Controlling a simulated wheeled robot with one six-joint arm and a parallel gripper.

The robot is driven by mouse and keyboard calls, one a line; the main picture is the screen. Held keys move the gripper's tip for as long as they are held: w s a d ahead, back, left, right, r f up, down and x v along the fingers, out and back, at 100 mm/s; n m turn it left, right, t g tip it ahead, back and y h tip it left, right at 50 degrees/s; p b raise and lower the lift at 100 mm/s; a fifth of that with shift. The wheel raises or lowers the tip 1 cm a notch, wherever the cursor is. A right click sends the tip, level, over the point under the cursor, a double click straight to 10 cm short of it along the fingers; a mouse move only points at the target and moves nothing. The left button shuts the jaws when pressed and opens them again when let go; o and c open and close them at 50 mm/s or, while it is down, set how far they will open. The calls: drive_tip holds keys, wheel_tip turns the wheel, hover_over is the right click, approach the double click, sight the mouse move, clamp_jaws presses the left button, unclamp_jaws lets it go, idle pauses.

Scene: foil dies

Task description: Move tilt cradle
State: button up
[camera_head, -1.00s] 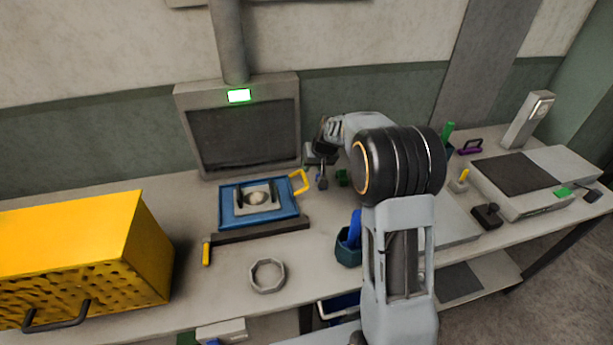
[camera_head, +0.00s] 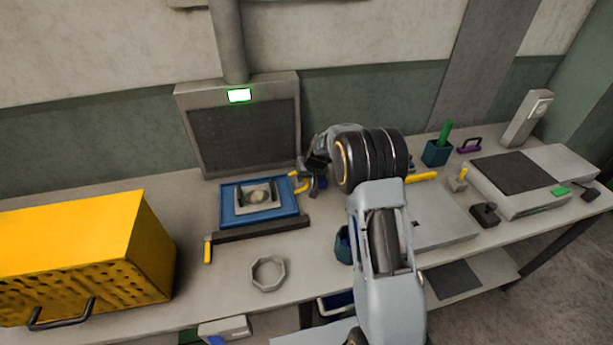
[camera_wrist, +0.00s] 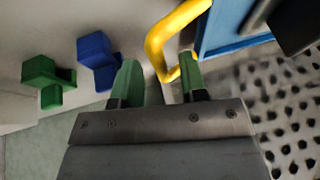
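The tilt cradle appears to be the blue tray (camera_head: 229,211) with a grey, round-centred seat on the bench, left of centre. Its yellow handle (camera_head: 295,181) is at the right back corner, partly hidden by my gripper (camera_head: 310,179). In the wrist view, the yellow handle (camera_wrist: 157,40) loops down toward the gap between the green-padded fingertips of my gripper (camera_wrist: 160,76). The fingers are apart, and I cannot tell whether either touches the handle. A blue edge of the tray (camera_wrist: 224,28) shows at the upper right there.
A dark bar (camera_head: 260,229) with a yellow grip lies before the tray. A yellow perforated box (camera_head: 70,245) stands left, an octagonal ring (camera_head: 268,273) in front, a grey framed panel (camera_head: 242,135) behind. In the wrist view, green (camera_wrist: 45,75) and blue (camera_wrist: 97,55) blocks lie left.

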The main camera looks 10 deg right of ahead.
clamp_jaws()
